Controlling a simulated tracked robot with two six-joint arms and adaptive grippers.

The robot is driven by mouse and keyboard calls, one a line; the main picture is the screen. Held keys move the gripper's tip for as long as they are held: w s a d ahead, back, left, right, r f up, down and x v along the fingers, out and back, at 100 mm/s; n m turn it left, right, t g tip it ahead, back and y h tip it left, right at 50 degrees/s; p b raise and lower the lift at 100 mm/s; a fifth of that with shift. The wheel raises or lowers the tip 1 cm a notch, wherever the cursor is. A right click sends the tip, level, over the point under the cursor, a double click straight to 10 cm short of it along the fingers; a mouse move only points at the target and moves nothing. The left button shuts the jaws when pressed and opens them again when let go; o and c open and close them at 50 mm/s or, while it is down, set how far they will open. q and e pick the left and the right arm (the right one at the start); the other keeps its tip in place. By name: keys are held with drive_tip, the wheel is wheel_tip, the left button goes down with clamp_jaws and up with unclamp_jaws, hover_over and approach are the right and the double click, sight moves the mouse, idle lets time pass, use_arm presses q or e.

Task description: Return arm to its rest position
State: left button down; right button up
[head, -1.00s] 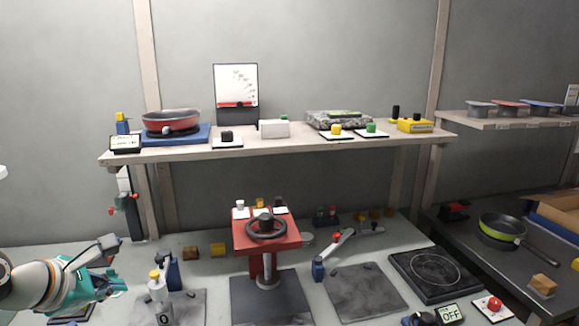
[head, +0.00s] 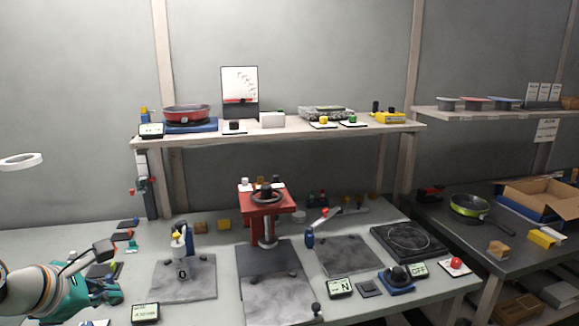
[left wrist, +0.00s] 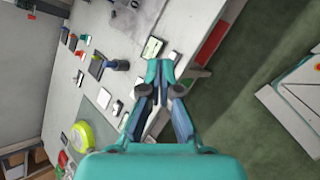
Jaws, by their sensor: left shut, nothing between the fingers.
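My left arm comes in at the lower left of the head view, with its teal left gripper (head: 82,297) low at the left end of the work table (head: 215,300). In the left wrist view the two fingers of that gripper (left wrist: 161,80) come together at their tips, shut and empty. Past the fingertips the wrist view shows the table's edge and the green floor (left wrist: 245,85). The fingertips are hard to make out in the head view. My right gripper is in neither view.
A red press with a handwheel (head: 267,203) stands mid-table. A shelf (head: 290,134) above holds a red pan (head: 186,113). A hotplate (head: 408,242) sits at the right. A green pan (head: 468,206) and a cardboard box (head: 545,199) are on the dark side table. Small displays line the front edge.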

use_arm(q)
drive_tip(key=s+d+f+m+g+h+p, duration=0.1)
drive_tip(key=d+f+g, duration=0.3)
drive_tip(key=f, duration=0.8)
drive_tip(key=s+d+f+m+g+h+p, duration=0.15)
drive_tip(key=d+f, duration=0.35)
drive_tip(key=f, duration=0.7)
drive_tip(key=s+d+f+m+g, duration=0.1)
drive_tip(key=s+d+f+m, duration=0.4)
drive_tip(key=s+f+m, duration=0.3)
drive_tip(key=s+d+f+m+g+p, duration=0.1)
drive_tip(key=s+d+f+m, duration=0.4)
drive_tip(key=s+f+m, duration=0.3)
wheel_tip(320, 180, down, 2)
drive_tip(key=m, duration=0.4)
drive_tip(key=shift+s+g, duration=0.25)
drive_tip(key=shift+g, duration=0.1)
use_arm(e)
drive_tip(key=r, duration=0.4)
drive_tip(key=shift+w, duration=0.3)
use_arm(q)
drive_tip(key=shift+d+f, duration=0.1)
